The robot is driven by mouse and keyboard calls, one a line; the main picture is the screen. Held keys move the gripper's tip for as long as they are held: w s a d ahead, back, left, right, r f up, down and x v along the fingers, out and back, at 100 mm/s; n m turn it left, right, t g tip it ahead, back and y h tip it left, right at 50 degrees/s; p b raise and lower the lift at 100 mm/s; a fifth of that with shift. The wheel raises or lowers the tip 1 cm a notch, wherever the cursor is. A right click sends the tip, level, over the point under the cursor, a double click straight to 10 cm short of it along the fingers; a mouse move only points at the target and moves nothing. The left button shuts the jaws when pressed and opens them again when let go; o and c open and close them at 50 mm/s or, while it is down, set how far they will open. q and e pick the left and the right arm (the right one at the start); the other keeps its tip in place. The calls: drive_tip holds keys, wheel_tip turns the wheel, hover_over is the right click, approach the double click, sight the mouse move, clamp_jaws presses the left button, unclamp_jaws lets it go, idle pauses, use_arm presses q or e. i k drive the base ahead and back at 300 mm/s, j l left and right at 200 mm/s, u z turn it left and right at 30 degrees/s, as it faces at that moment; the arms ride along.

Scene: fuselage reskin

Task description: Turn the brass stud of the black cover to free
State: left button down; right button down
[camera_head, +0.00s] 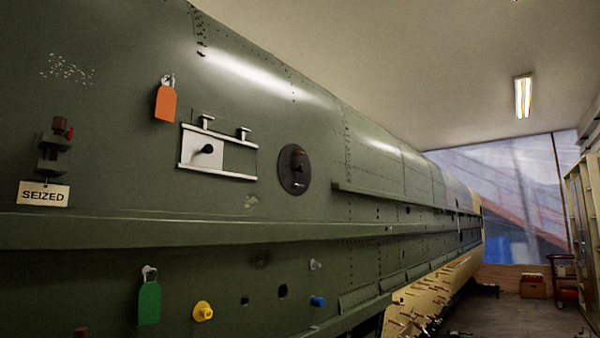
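The round black cover (294,169) sits flat on the green fuselage skin, right of the white sliding frame. A small stud with a brassy tint (298,152) shows near its top. A dark knob is at its middle and a small pale fitting (298,185) near its bottom. The way the stud is turned is too small to tell. Neither of my grippers is in view.
Left of the cover is a white frame (220,172) with a black knob. An orange tag (165,103), a green tag (149,302), a "SEIZED" label (43,194) and a yellow knob (203,311) are on the skin. A long ledge (180,232) runs below the cover.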

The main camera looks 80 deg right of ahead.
sight(292, 170)
drive_tip(key=z, duration=2.55)
drive_tip(key=i+l, duration=0.2)
drive_tip(key=l, duration=0.15)
drive_tip(key=i+l+u, duration=0.1)
drive_tip(key=l, duration=0.25)
drive_tip(key=i+l+u, duration=0.1)
drive_tip(key=i+l, duration=0.3)
drive_tip(key=l, duration=0.3)
drive_tip(key=i+l+u, duration=0.1)
drive_tip(key=l, duration=0.25)
drive_tip(key=i+l, duration=0.2)
drive_tip(key=l, duration=0.2)
drive_tip(key=i+l+u, duration=0.1)
drive_tip(key=l, duration=0.25)
